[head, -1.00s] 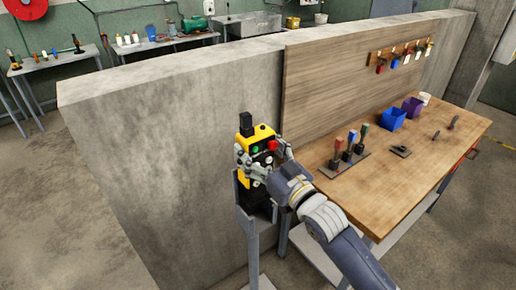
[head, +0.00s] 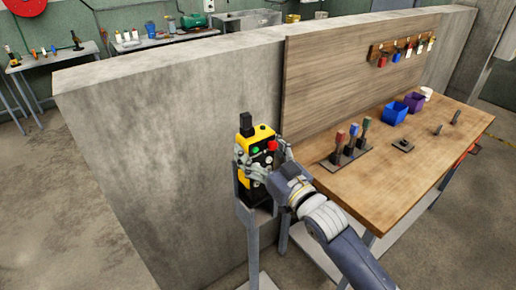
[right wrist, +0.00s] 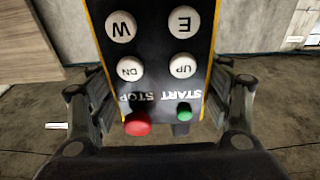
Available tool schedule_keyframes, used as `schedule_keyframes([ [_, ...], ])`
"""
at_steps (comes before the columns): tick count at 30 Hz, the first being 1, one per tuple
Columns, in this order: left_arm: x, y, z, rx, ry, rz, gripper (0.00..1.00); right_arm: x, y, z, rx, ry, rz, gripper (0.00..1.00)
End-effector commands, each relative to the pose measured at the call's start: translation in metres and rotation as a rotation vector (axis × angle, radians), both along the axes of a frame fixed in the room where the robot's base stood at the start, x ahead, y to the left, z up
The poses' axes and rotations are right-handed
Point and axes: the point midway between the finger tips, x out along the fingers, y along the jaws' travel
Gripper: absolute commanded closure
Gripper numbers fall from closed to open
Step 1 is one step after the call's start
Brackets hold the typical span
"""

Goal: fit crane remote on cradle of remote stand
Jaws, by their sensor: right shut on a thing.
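The crane remote (head: 260,137) is a yellow and black box with a red and a green button near its top. In the right wrist view the remote (right wrist: 152,60) shows white buttons marked W, E, DN and UP, upside down. My right gripper (head: 257,165) is shut on the remote, a finger on each side; its fingers flank the remote in the wrist view (right wrist: 160,108). The remote is upright over the grey remote stand (head: 247,222). Whether it rests on the cradle is hidden. My left gripper is out of view.
A concrete wall (head: 170,130) stands just behind the stand. To the right is a wooden workbench (head: 425,165) with a rack of coloured-handled tools (head: 345,155), a blue bin (head: 395,113) and a purple bin (head: 414,102). Tagged keys hang on a board (head: 400,50).

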Motion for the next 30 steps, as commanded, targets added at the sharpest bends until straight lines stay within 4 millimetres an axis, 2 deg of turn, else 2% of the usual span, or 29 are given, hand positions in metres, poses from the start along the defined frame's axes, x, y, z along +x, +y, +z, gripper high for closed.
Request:
schedule_keyframes([
  [30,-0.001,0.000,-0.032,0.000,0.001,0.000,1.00,0.000,0.000,-0.033,0.003,-0.006,0.001,0.94],
])
